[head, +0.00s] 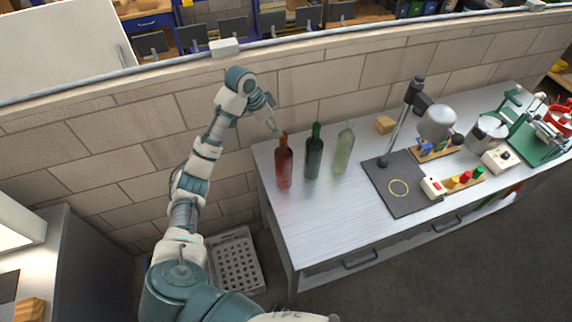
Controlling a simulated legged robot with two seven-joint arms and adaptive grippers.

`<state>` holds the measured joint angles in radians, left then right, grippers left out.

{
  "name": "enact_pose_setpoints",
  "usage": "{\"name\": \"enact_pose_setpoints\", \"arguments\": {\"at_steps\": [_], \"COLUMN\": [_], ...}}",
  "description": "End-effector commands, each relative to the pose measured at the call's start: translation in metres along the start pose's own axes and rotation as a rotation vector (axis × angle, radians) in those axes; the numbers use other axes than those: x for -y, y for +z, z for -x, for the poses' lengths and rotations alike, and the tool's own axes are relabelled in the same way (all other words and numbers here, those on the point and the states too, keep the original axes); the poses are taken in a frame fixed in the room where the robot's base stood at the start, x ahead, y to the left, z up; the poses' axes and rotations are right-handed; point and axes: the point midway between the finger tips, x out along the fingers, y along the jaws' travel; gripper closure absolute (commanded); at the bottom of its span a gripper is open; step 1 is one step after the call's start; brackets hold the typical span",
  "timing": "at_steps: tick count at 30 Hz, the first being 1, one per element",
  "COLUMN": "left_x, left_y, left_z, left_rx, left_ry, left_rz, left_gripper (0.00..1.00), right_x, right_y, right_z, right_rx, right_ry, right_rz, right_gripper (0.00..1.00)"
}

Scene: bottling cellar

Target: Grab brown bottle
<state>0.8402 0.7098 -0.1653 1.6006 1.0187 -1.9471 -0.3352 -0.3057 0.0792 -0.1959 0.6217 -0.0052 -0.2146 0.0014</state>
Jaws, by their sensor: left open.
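Three bottles stand upright in a row near the left end of the grey table (330,222). The leftmost is a reddish-brown bottle (284,165). A dark green bottle (314,157) stands to its right, and a pale clear-green bottle (344,150) stands right of that. My left gripper (276,129) is open, small in view, at the neck top of the brown bottle. Whether it touches the neck cannot be told. My right gripper is not in view.
A wooden block (385,124), a lamp-like stand (402,120) and several devices fill the right side. A brick wall (330,88) runs behind. A grey crate (236,264) sits on the floor.

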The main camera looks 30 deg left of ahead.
Motion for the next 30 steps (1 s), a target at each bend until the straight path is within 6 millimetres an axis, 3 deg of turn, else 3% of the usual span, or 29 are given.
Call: {"name": "enact_pose_setpoints", "arguments": {"at_steps": [3, 7, 14, 24, 30], "left_x": [0.001, 0.002, -0.001, 0.002, 0.003], "left_y": [-0.002, -0.003, -0.003, -0.006, -0.004], "left_z": [-0.03, -0.054, -0.071, -0.117, -0.12], "left_rx": [0.006, 0.004, 0.003, 0.003, 0.002], "left_ry": [0.006, 0.004, 0.001, 0.002, 0.002], "left_rz": [0.002, 0.002, 0.0, 0.001, 0.002], "left_gripper": [0.39, 0.39, 0.39, 0.39, 0.39], "right_x": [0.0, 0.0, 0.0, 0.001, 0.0], "right_y": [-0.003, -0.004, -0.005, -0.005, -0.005], "right_z": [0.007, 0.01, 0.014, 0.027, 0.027], "right_rx": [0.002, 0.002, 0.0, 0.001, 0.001], "right_ry": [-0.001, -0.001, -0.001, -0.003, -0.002], "right_rz": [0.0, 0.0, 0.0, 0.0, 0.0], "right_gripper": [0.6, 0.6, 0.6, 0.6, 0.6]}}
